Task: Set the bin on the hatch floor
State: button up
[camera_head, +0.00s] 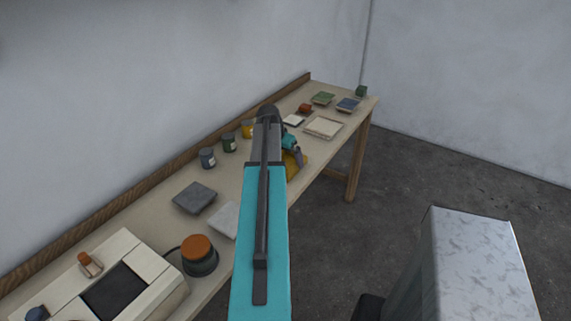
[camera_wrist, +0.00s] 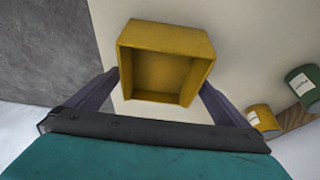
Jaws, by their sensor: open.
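The yellow bin (camera_wrist: 165,72) is an open square box, upright on the bench top. In the head view its yellow side (camera_head: 293,164) shows beyond my arm, partly hidden by it. My gripper (camera_wrist: 160,84) is open, one finger at each side of the bin. I cannot tell whether the fingers touch it. In the head view my gripper (camera_head: 297,156) is mostly behind the arm. A cream housing (camera_head: 150,263) with a dark square panel (camera_head: 114,290) stands at the near left end. I cannot tell whether this is the hatch.
Grey-blue (camera_head: 207,158), green (camera_head: 229,143) and yellow (camera_head: 248,129) cans stand along the wall. A dark slab (camera_head: 195,197), a pale slab (camera_head: 225,219) and an orange-topped round object (camera_head: 198,250) lie nearer. Trays (camera_head: 323,127) and small items occupy the far end.

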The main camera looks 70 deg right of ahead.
jog(key=shift+x, duration=0.8)
jog(key=shift+c, duration=0.4)
jog(key=c, duration=1)
jog(key=shift+r, duration=0.2)
jog(key=shift+r+b, duration=0.65)
jog(key=shift+r, duration=0.7)
jog(key=shift+a+r, duration=0.2)
jog(key=shift+a, duration=0.05)
jog(key=s+a+r+b, duration=0.1)
jog(key=s+a+b, duration=0.3)
jog(key=a, duration=1)
jog(key=shift+s+a+r, duration=0.25)
jog(key=shift+s+a, duration=0.1)
jog(key=shift+s, duration=0.25)
